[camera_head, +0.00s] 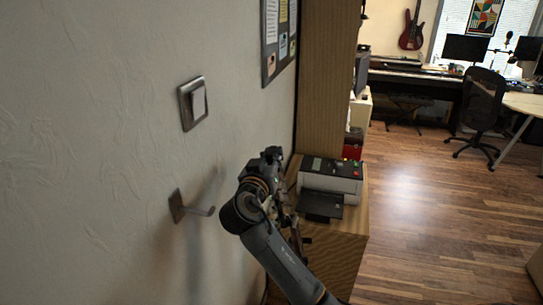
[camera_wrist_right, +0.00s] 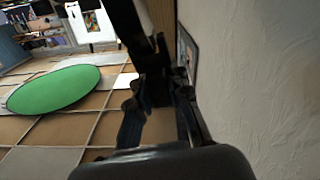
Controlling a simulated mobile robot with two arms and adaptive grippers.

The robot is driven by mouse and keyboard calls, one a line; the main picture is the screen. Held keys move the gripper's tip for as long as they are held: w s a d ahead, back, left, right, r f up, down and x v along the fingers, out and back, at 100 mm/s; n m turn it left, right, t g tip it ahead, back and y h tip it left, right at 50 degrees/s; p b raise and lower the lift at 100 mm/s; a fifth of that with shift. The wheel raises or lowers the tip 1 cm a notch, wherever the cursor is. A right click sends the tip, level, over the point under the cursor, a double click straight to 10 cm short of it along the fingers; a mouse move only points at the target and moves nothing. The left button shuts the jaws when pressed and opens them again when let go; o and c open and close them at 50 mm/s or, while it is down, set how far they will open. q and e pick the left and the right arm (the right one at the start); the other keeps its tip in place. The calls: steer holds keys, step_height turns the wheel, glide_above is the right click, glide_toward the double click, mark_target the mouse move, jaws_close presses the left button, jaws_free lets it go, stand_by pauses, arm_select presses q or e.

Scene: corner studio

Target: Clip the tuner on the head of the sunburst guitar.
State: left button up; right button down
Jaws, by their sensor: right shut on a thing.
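My right gripper (camera_head: 272,160) is at the end of the arm that rises from the bottom, near the left wall and left of the printer. In the right wrist view its dark fingers (camera_wrist_right: 157,95) are shut on a dark thing. A long dark shape (camera_wrist_right: 125,25) runs on beyond the fingertips; I cannot tell whether it is part of what is held. The tuner cannot be made out for certain. No sunburst guitar is clearly visible; a dark red guitar (camera_head: 411,31) hangs far off on the back wall. My left gripper is not in view.
An empty wall hook (camera_head: 190,208) sticks out left of my arm, below a light switch (camera_head: 193,103). A printer (camera_head: 331,181) stands on a wooden cabinet (camera_head: 338,245). The wooden floor (camera_head: 430,210) on the right is open, with an office chair (camera_head: 482,105) farther back.

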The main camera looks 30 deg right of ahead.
steer(key=shift+f+b, duration=0.35)
steer(key=shift+f, duration=0.1)
steer(key=c, duration=1.2)
jaws_free()
steer(key=shift+s, duration=0.15)
steer(key=v, duration=1.2)
